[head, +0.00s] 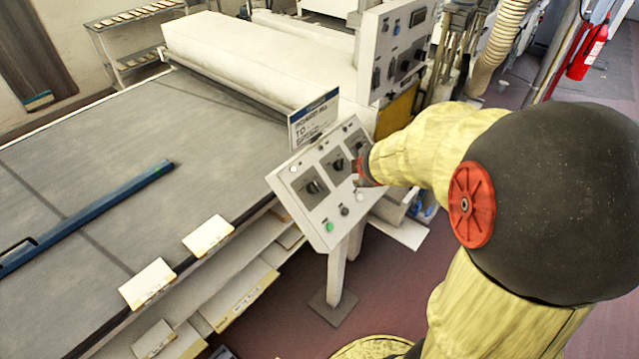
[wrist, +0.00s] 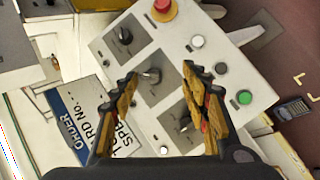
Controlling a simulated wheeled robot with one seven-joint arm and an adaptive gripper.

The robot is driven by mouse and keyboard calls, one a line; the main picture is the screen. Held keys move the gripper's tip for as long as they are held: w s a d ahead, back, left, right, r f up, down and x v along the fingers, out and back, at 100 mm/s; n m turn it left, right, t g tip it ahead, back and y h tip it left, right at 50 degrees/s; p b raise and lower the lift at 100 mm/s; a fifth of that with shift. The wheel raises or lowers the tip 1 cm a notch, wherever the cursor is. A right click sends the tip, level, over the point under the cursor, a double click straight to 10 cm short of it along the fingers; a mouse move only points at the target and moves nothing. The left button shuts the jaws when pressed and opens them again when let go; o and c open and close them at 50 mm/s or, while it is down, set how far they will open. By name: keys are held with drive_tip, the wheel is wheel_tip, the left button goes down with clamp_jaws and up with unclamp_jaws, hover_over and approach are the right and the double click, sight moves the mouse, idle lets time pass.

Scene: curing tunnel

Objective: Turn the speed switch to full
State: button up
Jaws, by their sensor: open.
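A pale control panel (head: 322,213) on a post carries three dark knobs in a row; their labels are too small to read, so I cannot tell which is the speed switch. In the wrist view my gripper (wrist: 157,76) is open, its fingers on either side of the middle knob (wrist: 151,76), with no clear contact. The knob on a grey plate (wrist: 124,35) lies beyond the fingertips. Another knob (wrist: 183,122) lies between the fingers, nearer the palm, partly covered. In the head view my gripper (head: 358,172) is over the panel's right part, largely hidden by my arm.
The panel also has a red mushroom button (wrist: 163,9), a white button (wrist: 197,41) and a green button (wrist: 245,97). A sign (head: 313,117) stands behind its upper edge. A wide conveyor belt (head: 90,150) lies left. A taller control cabinet (head: 372,45) stands behind.

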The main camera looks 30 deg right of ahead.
drive_tip(key=w+a+f+n+y, duration=0.1)
drive_tip(key=w+a+n+y, duration=0.15)
drive_tip(key=a+n, duration=0.2)
drive_tip(key=n+y, duration=0.3)
approach(316, 187)
drive_tip(key=x, duration=0.3)
drive_tip(key=shift+m+t+h, duration=0.25)
drive_tip(key=shift+t, duration=0.05)
drive_tip(key=b+x, duration=0.4)
drive_tip(key=x, duration=0.3)
drive_tip(key=shift+s+f, duration=0.15)
drive_tip(key=shift+s, duration=0.05)
drive_tip(key=shift+c, duration=0.3)
drive_tip(key=c, duration=1.1)
drive_tip(key=shift+p, duration=0.35)
